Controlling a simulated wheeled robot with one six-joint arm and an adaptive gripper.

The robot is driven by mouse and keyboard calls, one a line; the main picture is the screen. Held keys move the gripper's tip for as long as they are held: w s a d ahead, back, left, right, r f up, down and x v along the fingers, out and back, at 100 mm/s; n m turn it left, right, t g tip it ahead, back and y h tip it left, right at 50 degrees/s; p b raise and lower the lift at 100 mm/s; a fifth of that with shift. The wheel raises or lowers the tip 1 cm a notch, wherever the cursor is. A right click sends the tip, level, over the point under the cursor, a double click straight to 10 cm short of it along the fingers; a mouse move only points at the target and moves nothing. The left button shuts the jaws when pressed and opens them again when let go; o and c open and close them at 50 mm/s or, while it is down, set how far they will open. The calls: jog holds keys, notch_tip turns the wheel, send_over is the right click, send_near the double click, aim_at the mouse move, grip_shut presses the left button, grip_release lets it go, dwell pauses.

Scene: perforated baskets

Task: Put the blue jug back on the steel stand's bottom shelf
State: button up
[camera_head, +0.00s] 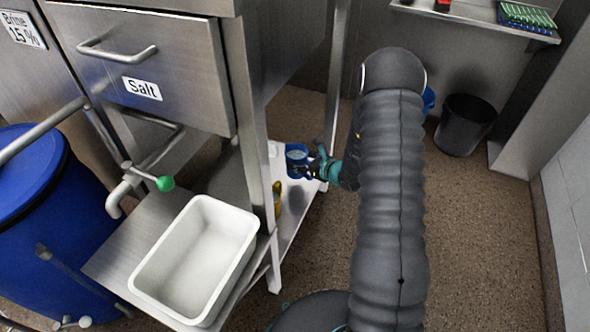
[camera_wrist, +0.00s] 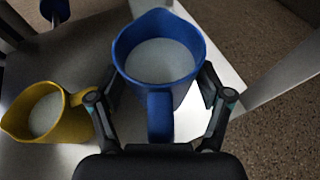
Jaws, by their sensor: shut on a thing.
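The blue jug (camera_wrist: 160,92) is upright in the wrist view, with pale contents inside and its handle toward my wrist. My gripper (camera_wrist: 162,96) has one finger on each side of it and is shut on it. In the head view the blue jug (camera_head: 296,158) shows at the end of my arm, over the steel stand's low bottom shelf (camera_head: 292,215). The shelf (camera_wrist: 235,65) lies under the jug in the wrist view. I cannot tell whether the jug's base touches it. My gripper (camera_head: 318,164) is partly hidden by my arm.
A yellow jug (camera_wrist: 45,115) stands on the shelf left of the blue jug; it shows in the head view too (camera_head: 277,198). Stand legs (camera_head: 333,95) rise at the shelf's edge. A white tub (camera_head: 222,220) sits on a nearby ledge. Floor to the right is mostly clear.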

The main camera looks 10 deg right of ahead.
jog(key=x, duration=0.3)
jog(key=shift+s+a+f, duration=0.1)
jog(key=shift+s+a, duration=0.1)
jog(key=shift+s, duration=0.05)
jog(key=shift+f, duration=2)
jog(key=shift+f+b, duration=0.2)
jog(key=shift+b, duration=0.1)
jog(key=o, duration=1.6)
jog(key=shift+o, duration=0.2)
